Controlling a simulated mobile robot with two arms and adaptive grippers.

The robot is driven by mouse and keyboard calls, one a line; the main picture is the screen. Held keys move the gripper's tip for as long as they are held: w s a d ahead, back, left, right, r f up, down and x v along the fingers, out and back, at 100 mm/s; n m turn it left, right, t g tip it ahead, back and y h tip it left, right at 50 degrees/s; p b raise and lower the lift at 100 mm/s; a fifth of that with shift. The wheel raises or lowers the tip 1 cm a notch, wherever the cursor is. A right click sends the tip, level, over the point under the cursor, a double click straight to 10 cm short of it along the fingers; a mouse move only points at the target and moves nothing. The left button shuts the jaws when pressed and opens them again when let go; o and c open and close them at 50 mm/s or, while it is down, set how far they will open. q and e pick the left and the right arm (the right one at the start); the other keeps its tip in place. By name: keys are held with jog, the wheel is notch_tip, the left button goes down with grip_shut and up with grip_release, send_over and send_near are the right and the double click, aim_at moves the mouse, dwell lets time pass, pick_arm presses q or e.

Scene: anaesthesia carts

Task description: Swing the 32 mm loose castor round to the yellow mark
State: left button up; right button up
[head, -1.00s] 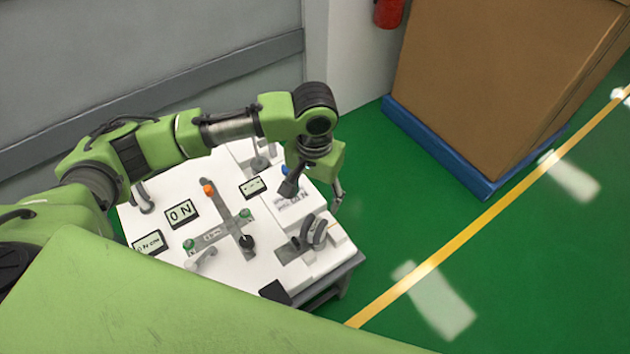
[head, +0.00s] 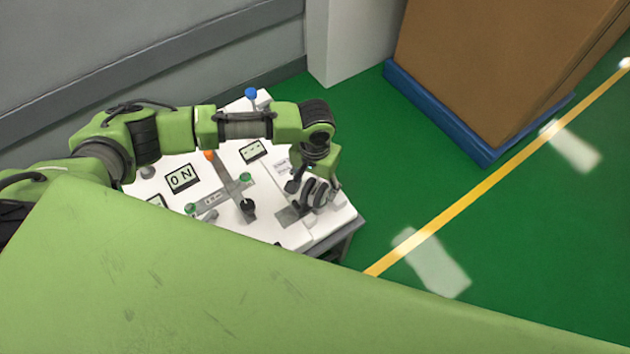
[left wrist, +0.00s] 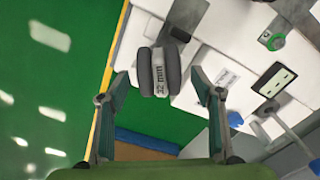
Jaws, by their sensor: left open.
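The castor (head: 316,193) has two dark grey wheels and sits at the right front edge of the white panel. In the left wrist view the castor (left wrist: 158,72) shows a label reading "32 mm" between its wheels. My left gripper (head: 314,184) is open above the castor, with one finger on either side in the head view. In the left wrist view the castor lies between and ahead of the open fingers of the gripper (left wrist: 160,82), with gaps at both sides. I cannot make out a yellow mark near the castor. My right gripper is not in view.
The white panel (head: 285,235) carries a black knob (head: 248,206), an orange knob (head: 209,155), green knobs, a blue-knobbed lever (head: 251,93) and several displays. A large brown box (head: 490,60) stands on a blue base beyond. Green floor is clear to the right.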

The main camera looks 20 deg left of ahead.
pick_arm(q)
jog(key=c, duration=1.5)
jog(key=shift+o, duration=0.2)
jog(key=shift+r+p, duration=0.15)
jog(key=shift+p, duration=0.3)
jog(key=shift+d+n+p, duration=0.1)
jog(key=shift+n+p, duration=0.35)
jog(key=shift+n, duration=0.15)
jog(key=shift+d+n+p, duration=0.15)
jog(key=shift+n+p, duration=1.25)
jog(key=shift+p, duration=0.25)
jog(key=shift+n+p, duration=0.45)
jog(key=shift+n, duration=0.05)
